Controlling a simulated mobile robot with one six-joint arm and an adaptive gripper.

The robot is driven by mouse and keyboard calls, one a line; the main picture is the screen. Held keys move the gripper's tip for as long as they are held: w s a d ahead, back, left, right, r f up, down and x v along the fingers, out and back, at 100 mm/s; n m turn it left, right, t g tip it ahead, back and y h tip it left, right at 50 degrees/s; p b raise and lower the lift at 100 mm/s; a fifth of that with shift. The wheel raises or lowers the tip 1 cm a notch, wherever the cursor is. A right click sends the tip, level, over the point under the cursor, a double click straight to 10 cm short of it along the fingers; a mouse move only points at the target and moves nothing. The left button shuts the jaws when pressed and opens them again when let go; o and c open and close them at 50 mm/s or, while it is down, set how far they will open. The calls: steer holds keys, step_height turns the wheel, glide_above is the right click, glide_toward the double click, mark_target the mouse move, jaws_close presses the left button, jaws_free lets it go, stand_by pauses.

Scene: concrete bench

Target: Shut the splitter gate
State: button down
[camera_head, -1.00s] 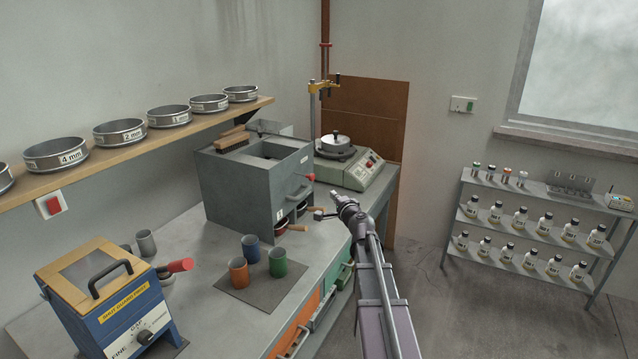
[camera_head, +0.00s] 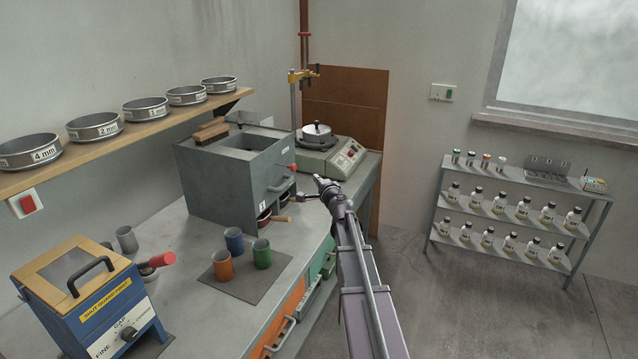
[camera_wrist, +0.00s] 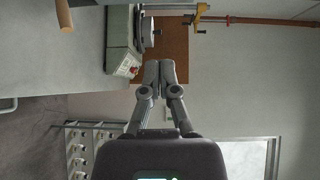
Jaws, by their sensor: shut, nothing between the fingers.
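The splitter (camera_head: 220,185) is a grey box on the bench with an open hopper on top. A red knob (camera_head: 291,167) sits at the upper edge of its right side, with a grey bar handle (camera_head: 283,185) just below it. Pans with wooden handles (camera_head: 278,219) sit in openings at its foot. I cannot tell which part is the gate or how it stands. My gripper (camera_head: 319,181) is shut and empty, to the right of the splitter and apart from it. Its closed fingers show in the wrist view (camera_wrist: 160,70), with a wooden handle (camera_wrist: 64,14) at the upper left.
A balance-like device (camera_head: 335,155) with a lidded pan stands behind the splitter. Three cups (camera_head: 234,240) stand on a dark mat at the front. A blue crusher (camera_head: 90,305) is at the near left. A bottle rack (camera_head: 515,215) stands right. Floor between is clear.

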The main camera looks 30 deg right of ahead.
mark_target(288, 167)
steer(key=w+a, duration=0.2)
steer(key=w, duration=0.7)
steer(key=shift+w+f, duration=0.15)
steer(key=shift+w, duration=0.2)
steer(key=w+a, duration=0.1)
steer(key=w, duration=0.1)
steer(key=w+a, duration=0.2)
stand_by(0.4)
